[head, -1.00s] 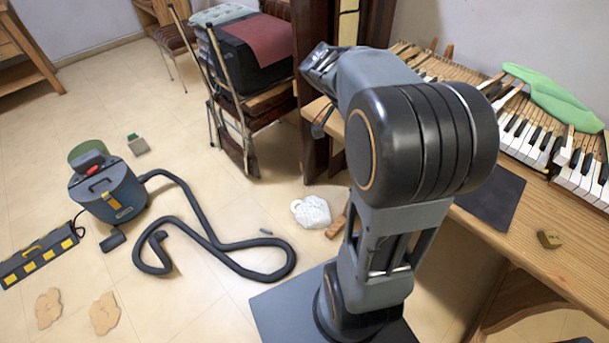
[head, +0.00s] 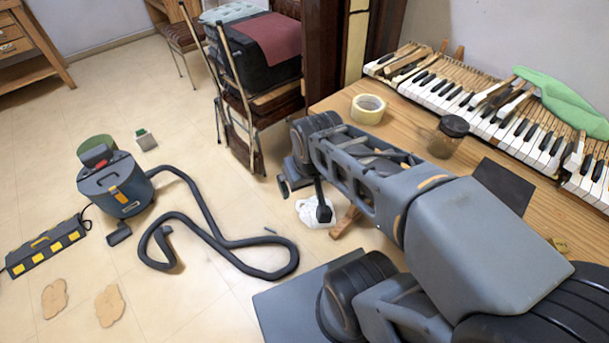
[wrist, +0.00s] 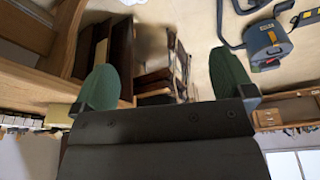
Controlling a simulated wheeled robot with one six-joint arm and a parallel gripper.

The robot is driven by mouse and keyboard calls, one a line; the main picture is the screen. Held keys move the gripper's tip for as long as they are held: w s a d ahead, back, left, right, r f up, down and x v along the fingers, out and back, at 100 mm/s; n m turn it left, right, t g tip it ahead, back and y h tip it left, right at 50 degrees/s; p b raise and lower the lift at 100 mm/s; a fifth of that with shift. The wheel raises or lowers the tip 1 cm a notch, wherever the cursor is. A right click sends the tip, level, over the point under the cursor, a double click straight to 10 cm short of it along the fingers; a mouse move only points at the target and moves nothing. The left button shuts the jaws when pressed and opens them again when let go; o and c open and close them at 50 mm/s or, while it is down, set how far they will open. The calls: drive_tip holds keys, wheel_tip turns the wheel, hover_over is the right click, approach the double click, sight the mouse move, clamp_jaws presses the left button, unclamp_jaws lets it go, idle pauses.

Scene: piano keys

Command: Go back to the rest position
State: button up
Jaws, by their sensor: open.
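My gripper (head: 303,199) is at the end of my arm, left of the bench in the head view. It points downward over the floor, in front of a white crumpled thing (head: 313,210) that it partly hides. Its two fingers are apart. In the wrist view the two green finger pads of my gripper (wrist: 165,72) stand wide apart with nothing held between them. My arm reaches from the lower right of the head view toward the middle.
The wooden bench (head: 330,100) carries piano keys (head: 440,95), a tape roll (head: 368,108), a jar (head: 447,137) and a green cloth (head: 560,100). A vacuum cleaner (head: 115,185) with its hose (head: 205,235) lies on the floor. Stacked chairs (head: 240,110) stand behind.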

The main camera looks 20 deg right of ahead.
wheel_tip(320, 180, up, 21)
drive_tip(key=p, duration=1.9)
drive_tip(key=shift+s+a+f+t, duration=0.15)
drive_tip(key=shift+a+f+t, duration=0.05)
drive_tip(key=shift+a+t, duration=0.1)
